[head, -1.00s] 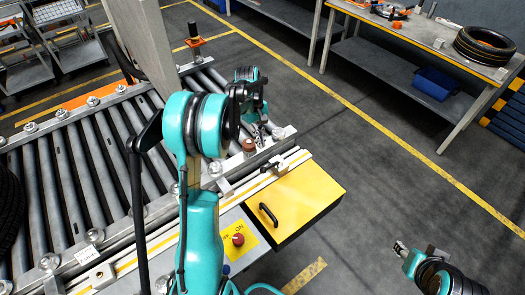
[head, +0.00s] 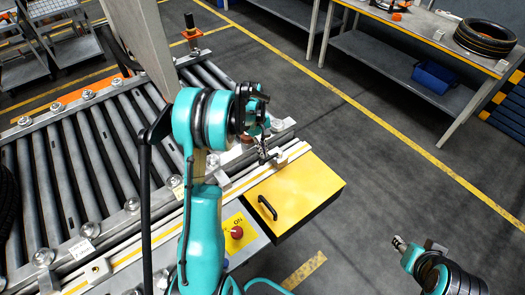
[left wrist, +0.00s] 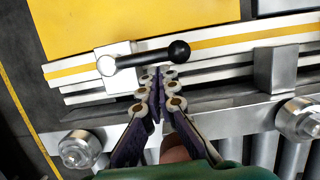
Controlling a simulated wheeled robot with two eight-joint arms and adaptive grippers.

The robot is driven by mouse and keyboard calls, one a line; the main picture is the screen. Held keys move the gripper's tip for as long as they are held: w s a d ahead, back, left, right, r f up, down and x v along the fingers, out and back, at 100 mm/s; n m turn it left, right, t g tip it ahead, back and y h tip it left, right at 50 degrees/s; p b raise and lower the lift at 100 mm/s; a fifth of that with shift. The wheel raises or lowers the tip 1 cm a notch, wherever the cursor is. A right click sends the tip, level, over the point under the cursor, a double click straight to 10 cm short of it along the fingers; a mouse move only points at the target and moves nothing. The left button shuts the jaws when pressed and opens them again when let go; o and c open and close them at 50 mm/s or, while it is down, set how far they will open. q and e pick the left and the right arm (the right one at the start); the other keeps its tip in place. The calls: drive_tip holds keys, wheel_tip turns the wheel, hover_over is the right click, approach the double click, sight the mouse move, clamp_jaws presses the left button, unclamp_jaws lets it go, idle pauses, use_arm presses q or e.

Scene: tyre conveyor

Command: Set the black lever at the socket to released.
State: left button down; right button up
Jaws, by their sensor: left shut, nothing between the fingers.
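The black lever (left wrist: 152,57) shows in the left wrist view. It pivots on a white block (left wrist: 115,72) on the rail and lies nearly along the rail, its ball end (left wrist: 178,51) to the right. My left gripper (left wrist: 158,74) is shut and empty, its fingertips just below the lever's bar near the ball; I cannot tell whether they touch. In the head view my left gripper (head: 267,154) is over the rail beside the yellow box, and the lever is mostly hidden there. My right gripper (head: 400,244) is at the lower right, away from everything; its fingers are too small to judge.
The yellow box (head: 292,198) with a black handle is beside the rail. A red button (head: 237,232) is on a panel nearby. The roller conveyor (head: 75,180) fills the left side. A brown rounded part (left wrist: 174,149) lies beneath my left fingers. Open floor is to the right.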

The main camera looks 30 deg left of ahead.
use_arm(q)
drive_tip(key=shift+s+d+n, duration=0.25)
drive_tip(key=shift+n, duration=0.35)
drive_tip(key=shift+s+d+n+t+b, duration=0.25)
drive_tip(key=shift+d+n, duration=0.1)
drive_tip(key=shift+n, duration=0.35)
drive_tip(key=shift+s+d+n+t+b, duration=0.15)
drive_tip(key=shift+s+d+n+t, duration=0.15)
drive_tip(key=shift+n, duration=0.4)
drive_tip(key=d+n, duration=0.2)
drive_tip(key=n, duration=0.1)
drive_tip(key=shift+s+n+t, duration=0.3)
drive_tip(key=shift+t, duration=0.05)
drive_tip(key=d+n, duration=0.1)
drive_tip(key=n, duration=0.1)
drive_tip(key=d+n+b, duration=0.1)
drive_tip(key=n, duration=0.1)
drive_tip(key=shift+d+t, duration=0.3)
drive_tip(key=shift+t, duration=0.1)
drive_tip(key=shift+w+d, duration=0.25)
drive_tip(key=shift+d, duration=0.45)
